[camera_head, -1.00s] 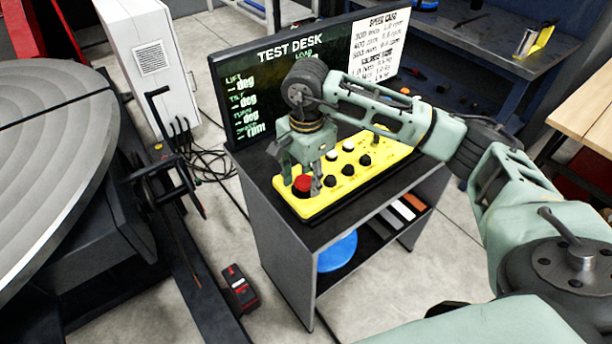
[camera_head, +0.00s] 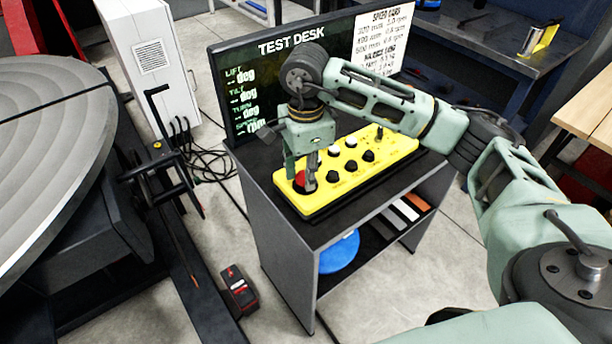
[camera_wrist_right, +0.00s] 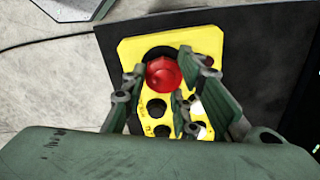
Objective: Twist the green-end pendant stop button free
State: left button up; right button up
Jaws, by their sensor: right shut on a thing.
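The yellow pendant box (camera_head: 385,168) lies on top of the test desk, with a red stop button (camera_head: 299,178) at its near left end. The button also shows in the right wrist view (camera_wrist_right: 163,73), dark-ringed at its base. My right gripper (camera_head: 305,182) points down over that end and is shut on the red button. In the wrist view its fingers (camera_wrist_right: 168,82) stand on either side of the button. No green marking on the pendant can be made out. My left gripper is not in view.
Several black knobs and white buttons (camera_head: 350,142) sit on the pendant close to the gripper. The TEST DESK screen (camera_head: 245,75) stands just behind. A large round positioner table (camera_head: 50,130) is at the left. Open floor lies in front of the desk.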

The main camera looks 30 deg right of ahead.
jog(key=shift+s, duration=0.15)
jog(key=o, duration=0.7)
jog(key=shift+f, duration=0.1)
jog(key=o, duration=0.3)
jog(key=shift+s+r, duration=0.2)
jog(key=shift+w, duration=0.15)
jog(key=shift+w+r, duration=0.1)
jog(key=shift+r, duration=0.25)
notch_tip(320, 180, up, 11)
jog(key=shift+r, duration=0.1)
